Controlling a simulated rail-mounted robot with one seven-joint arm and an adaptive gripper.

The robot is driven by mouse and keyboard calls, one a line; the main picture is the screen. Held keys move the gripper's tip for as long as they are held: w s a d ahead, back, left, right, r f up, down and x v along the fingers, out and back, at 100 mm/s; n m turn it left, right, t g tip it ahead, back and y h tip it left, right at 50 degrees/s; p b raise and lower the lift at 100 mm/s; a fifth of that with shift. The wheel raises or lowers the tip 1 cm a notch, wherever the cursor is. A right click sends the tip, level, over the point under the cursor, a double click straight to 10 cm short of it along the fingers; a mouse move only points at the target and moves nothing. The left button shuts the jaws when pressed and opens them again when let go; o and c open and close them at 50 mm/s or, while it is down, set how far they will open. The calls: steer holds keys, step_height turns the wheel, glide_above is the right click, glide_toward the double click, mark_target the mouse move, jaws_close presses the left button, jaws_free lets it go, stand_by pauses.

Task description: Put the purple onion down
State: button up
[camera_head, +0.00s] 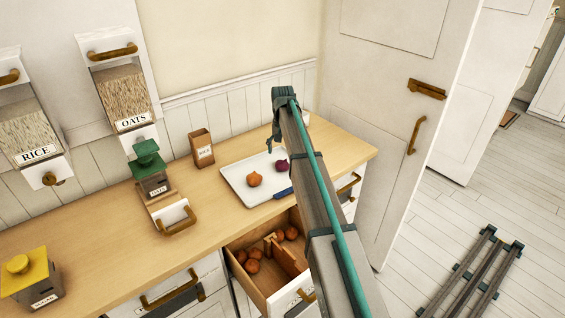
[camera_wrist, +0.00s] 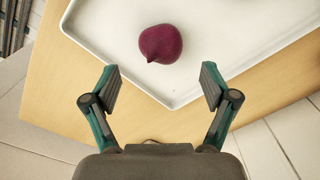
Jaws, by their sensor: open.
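The purple onion (camera_head: 282,166) rests on the white tray (camera_head: 237,184) on the wooden counter. In the wrist view the onion (camera_wrist: 161,43) lies inside a corner of the tray (camera_wrist: 112,52). My gripper (camera_wrist: 161,82) is open and empty, its two fingers spread wide with the onion just beyond the gap between them, apart from both fingers. In the head view my arm comes in from the lower right, and most of the gripper is hidden by it.
An orange onion (camera_head: 254,179) lies on the tray, with a blue object (camera_head: 283,193) at its edge. Below is an open drawer (camera_head: 259,289) with several onions. A brown box (camera_head: 202,148) and a green-lidded canister (camera_head: 150,172) stand left. A door (camera_head: 385,130) is at right.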

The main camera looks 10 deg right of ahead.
mark_target(282, 160)
step_height(282, 160, up, 6)
steer(key=shift+f+b, duration=0.15)
steer(key=shift+b, duration=0.35)
